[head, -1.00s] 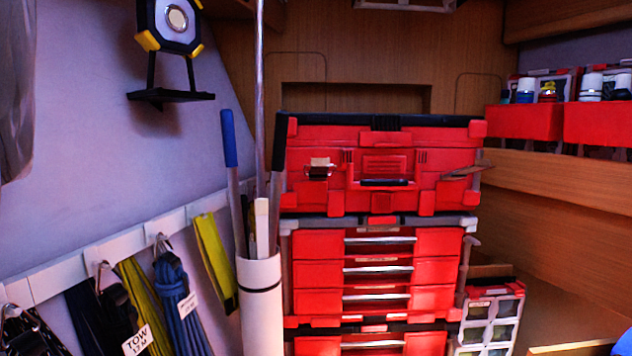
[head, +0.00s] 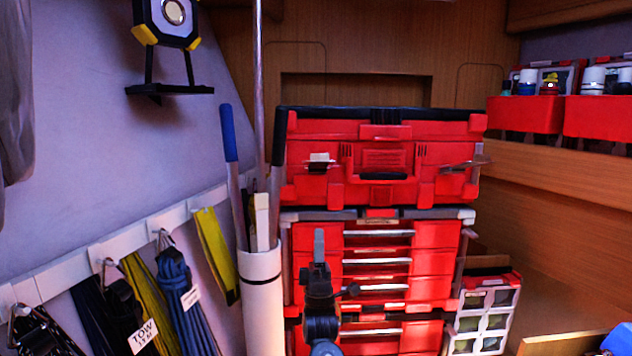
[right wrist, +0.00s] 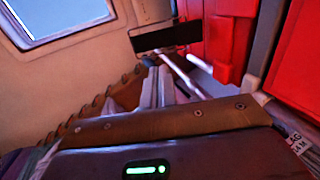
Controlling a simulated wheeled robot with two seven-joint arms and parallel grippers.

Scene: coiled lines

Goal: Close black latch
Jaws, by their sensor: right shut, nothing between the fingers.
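The red toolbox (head: 384,150) with a black top edge sits on top of the red drawer stack. A small dark latch with a pale flap (head: 319,162) is on its front at the left. A second, greyish latch (head: 468,163) juts out at the right side of the front. I cannot tell for sure which one is the black latch. My right gripper (head: 319,240) points up in front of the drawers, below the left latch and apart from it in the picture. It is shut and empty. It also shows in the right wrist view (right wrist: 158,86). My left gripper is out of view.
Silver-handled drawers (head: 378,262) stand below the toolbox. A white tube (head: 262,300) with poles stands close on the left. Coiled lines (head: 180,295) hang from a rail. Red bins (head: 521,116) sit on a shelf at right; a white-framed organiser (head: 483,315) stands low right.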

